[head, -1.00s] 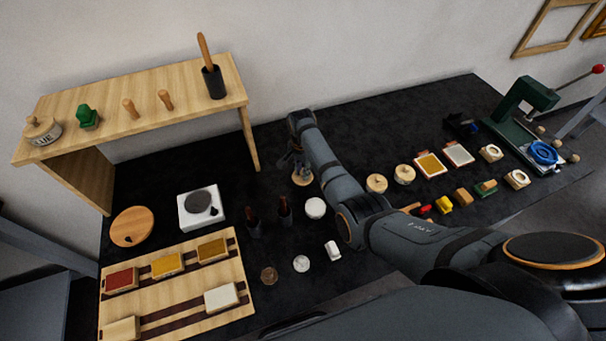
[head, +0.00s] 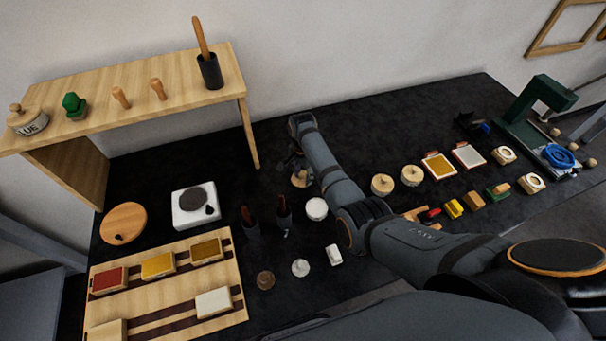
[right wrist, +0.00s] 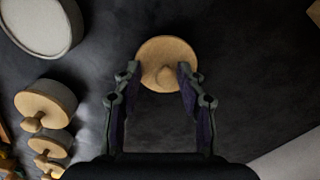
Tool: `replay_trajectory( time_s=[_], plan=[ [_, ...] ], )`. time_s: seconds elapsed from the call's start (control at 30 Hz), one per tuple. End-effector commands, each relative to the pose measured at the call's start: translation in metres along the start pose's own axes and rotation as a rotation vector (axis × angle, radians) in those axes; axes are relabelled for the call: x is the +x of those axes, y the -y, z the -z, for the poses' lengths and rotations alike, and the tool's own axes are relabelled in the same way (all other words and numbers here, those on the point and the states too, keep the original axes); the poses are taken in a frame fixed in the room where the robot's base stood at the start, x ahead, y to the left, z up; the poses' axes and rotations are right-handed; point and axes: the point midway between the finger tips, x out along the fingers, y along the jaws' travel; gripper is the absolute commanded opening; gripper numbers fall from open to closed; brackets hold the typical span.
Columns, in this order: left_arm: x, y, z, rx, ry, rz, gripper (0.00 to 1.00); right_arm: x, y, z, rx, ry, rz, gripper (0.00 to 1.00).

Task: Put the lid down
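The lid, a pale round wooden disc with a small knob, shows in the right wrist view (right wrist: 168,54). In the head view the lid (head: 301,181) is low over or on the black table, right of the two dark holders; I cannot tell if it touches the table. My right gripper (right wrist: 158,77) is directly above the lid, its fingers apart on either side of the knob with space between. In the head view my right gripper (head: 298,168) is partly hidden by its own wrist. My left gripper is not in view.
A round white container (head: 316,208) stands just in front of the lid. Dark holders (head: 284,222) with brown handles stand to the left. A wooden shelf (head: 180,107) is at back left. The black table (head: 270,125) behind my gripper is clear.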

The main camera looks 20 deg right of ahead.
Motion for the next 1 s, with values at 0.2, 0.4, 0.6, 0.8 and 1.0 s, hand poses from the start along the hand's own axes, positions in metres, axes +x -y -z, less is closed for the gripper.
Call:
replay_trajectory(
  time_s=[0.2,0.4,0.6,0.8,1.0],
  plan=[
    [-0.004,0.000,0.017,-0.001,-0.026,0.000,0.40,-0.007,0.000,0.000,0.000,-0.001,0.001,0.41],
    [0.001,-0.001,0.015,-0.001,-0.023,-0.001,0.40,-0.046,0.002,0.001,0.000,-0.003,0.006,0.41],
    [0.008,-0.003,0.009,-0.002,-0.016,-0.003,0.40,-0.093,0.001,0.000,-0.001,-0.002,0.005,0.41],
    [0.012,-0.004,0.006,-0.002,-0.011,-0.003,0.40,-0.120,0.001,0.000,-0.001,-0.001,0.002,0.41],
    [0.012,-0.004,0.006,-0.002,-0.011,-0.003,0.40,-0.124,0.000,0.000,-0.001,0.000,-0.001,0.41]
  ],
)
